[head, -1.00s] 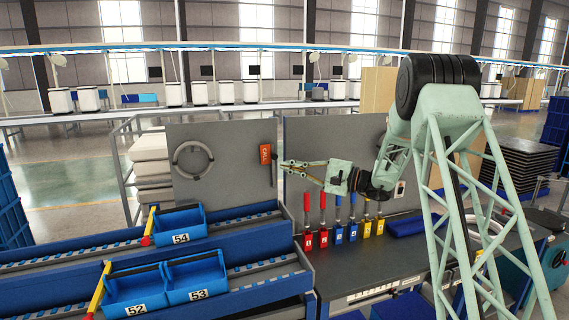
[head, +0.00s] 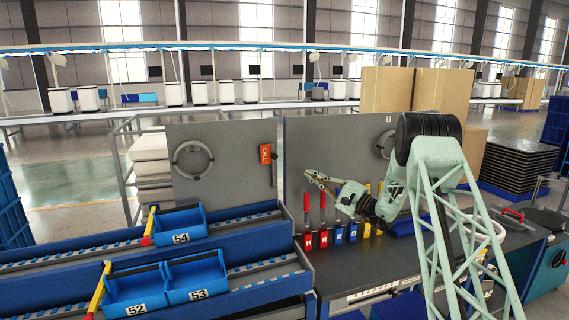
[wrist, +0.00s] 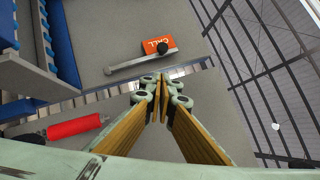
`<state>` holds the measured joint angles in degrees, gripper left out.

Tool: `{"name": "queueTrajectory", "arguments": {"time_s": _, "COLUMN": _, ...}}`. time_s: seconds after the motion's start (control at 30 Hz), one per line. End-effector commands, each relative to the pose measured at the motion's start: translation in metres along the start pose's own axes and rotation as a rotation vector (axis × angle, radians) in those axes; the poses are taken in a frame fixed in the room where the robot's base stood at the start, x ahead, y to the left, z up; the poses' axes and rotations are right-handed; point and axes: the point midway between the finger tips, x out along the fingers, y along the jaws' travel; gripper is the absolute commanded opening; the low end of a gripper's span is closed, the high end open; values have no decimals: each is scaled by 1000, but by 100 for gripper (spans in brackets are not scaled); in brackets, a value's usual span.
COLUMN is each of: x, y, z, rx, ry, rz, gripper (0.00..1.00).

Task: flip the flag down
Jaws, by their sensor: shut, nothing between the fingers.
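The orange-red CALL flag (head: 265,154) is on the grey panel at the left, close to the panel's right edge, in the head view.
Red, blue and yellow levers (head: 323,238) stand on the dark bench below my gripper; one red handle (wrist: 75,128) is close in the wrist view. Blue bins (head: 181,238) sit on the racks at left. Space between gripper and flag looks clear.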

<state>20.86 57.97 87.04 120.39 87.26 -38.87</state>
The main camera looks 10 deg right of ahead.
Motion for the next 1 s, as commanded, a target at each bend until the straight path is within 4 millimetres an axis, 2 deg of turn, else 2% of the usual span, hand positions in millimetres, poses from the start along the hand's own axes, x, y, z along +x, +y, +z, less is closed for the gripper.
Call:
{"name": "queueTrajectory", "arguments": {"time_s": 0.27, "x": 2, "y": 0, "z": 0, "rx": 0, "ry": 0, "rz": 1, "gripper": 0}}
{"name": "queueTrajectory", "arguments": {"time_s": 0.47, "x": 10, "y": 0, "z": 0, "rx": -1, "ry": -1, "rz": 1, "gripper": 0}}
{"name": "queueTrajectory", "arguments": {"time_s": 1.0, "x": 73, "y": 1, "z": 1, "rx": 0, "ry": -1, "rz": 1, "gripper": 0}}
